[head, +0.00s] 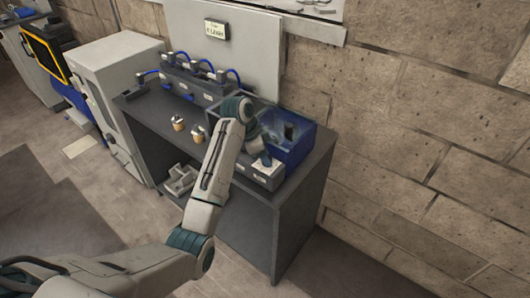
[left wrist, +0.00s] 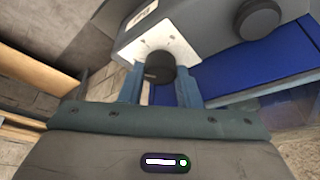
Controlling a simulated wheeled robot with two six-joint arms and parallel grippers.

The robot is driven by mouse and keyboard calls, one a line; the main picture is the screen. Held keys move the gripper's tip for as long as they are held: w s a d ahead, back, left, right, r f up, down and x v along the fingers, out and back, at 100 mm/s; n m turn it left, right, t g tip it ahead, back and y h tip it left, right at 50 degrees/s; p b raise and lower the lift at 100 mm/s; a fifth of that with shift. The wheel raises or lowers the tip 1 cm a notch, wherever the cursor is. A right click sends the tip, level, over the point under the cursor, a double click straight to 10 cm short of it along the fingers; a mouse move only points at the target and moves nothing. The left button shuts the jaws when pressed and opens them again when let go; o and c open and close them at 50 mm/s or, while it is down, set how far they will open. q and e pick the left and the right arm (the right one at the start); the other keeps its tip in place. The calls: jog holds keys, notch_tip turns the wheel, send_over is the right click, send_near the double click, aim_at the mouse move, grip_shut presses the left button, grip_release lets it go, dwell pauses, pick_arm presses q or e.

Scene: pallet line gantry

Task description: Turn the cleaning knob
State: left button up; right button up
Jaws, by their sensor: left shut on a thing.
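In the left wrist view, a round black knob (left wrist: 160,66) sits on a white plate on the front of a grey control box (left wrist: 200,22). My left gripper (left wrist: 160,84) has its two blue fingers on either side of this knob and is shut on it. A second dark round knob (left wrist: 260,20) is on the same box, to the right. In the head view, my left gripper (head: 266,160) reaches down to the grey box (head: 264,180) at the bench's front right; the held knob is hidden there. I cannot read its label. My right gripper is not in view.
A blue open-topped tank (head: 298,150) stands behind the box on the dark bench (head: 240,205). Two small tan-and-white items (head: 178,124) and a row of units with blue hoses (head: 190,80) are left of my arm. A stone wall closes off the right.

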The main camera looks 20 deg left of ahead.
pick_arm(q)
jog(key=n+y+p, duration=0.1)
jog(key=n+p, duration=0.2)
jog(key=p, duration=0.1)
jog(key=n+t+y+p, duration=0.1)
jog(key=n+p, duration=0.3)
jog(key=n+t+y+p, duration=0.1)
jog(key=n+p, duration=0.2)
jog(key=p, duration=0.1)
jog(key=shift+s+d+r+n+p, duration=0.2)
jog(key=shift+d+r+n+p, duration=0.1)
jog(key=shift+p, duration=0.1)
jog(key=n+y+p, duration=0.1)
jog(key=n, duration=0.1)
jog(key=shift+f+n+t, duration=0.15)
jog(key=shift+n+t, duration=0.15)
jog(key=shift+d+f+n+y+p, duration=0.1)
jog(key=shift+n+y+p, duration=0.4)
jog(key=shift+n, duration=1.2)
jog(key=shift+y, duration=0.3)
jog(key=o, duration=0.7)
jog(key=shift+w, duration=0.1)
